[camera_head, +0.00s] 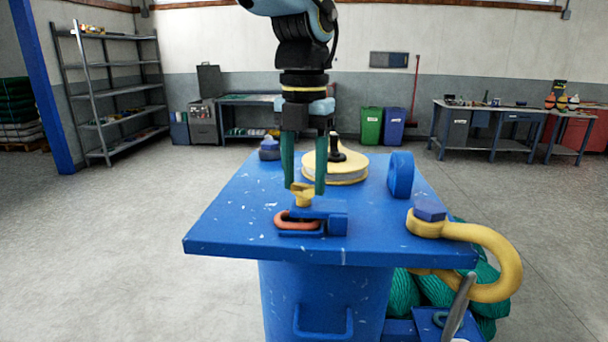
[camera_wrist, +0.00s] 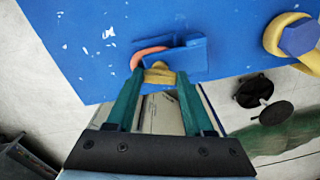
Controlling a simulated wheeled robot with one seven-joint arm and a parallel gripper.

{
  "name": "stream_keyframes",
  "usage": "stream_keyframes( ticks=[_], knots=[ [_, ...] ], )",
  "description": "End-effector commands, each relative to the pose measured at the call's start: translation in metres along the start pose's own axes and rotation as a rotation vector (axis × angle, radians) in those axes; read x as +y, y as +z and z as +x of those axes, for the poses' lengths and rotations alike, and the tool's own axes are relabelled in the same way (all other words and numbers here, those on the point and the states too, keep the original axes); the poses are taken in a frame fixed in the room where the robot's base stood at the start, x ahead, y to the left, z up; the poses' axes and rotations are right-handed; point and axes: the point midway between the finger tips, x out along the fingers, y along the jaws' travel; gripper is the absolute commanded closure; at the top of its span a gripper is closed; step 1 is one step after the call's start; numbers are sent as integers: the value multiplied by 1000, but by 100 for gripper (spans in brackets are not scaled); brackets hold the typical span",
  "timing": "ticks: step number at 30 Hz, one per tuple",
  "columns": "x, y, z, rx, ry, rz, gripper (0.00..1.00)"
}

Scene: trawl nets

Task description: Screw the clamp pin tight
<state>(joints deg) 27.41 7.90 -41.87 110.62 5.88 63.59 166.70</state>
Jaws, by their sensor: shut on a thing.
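The clamp pin has a yellow winged head (camera_head: 303,193) and stands at a small blue clamp block (camera_head: 328,216) near the front of the blue table top. An orange-red ring (camera_head: 290,222) lies at the block's left side. My gripper (camera_head: 305,190) points down over the pin, its two green fingers on either side of the yellow head and shut on it. The wrist view also shows the yellow head (camera_wrist: 159,74) between the fingertips (camera_wrist: 157,78), in front of the clamp block (camera_wrist: 183,58). The pin's shaft is hidden.
On the blue table (camera_head: 225,228) stand a yellow round disc (camera_head: 345,173) with a black post behind the gripper, and an upright blue ring (camera_head: 400,175) at right. A large yellow shackle (camera_head: 500,255) hangs over the right edge. Green netting (camera_head: 405,292) lies below.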

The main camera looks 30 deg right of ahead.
Motion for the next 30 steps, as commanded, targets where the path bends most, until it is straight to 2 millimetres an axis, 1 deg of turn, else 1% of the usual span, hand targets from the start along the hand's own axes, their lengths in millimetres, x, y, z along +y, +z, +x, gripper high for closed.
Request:
stream_keyframes(
  ticks=[1,20,30],
  knots=[
    [2,2,-3,-8,0,25,100],
    [0,2,-2,-6,-6,386,100],
    [-2,2,-2,-6,-8,632,100]
  ],
)
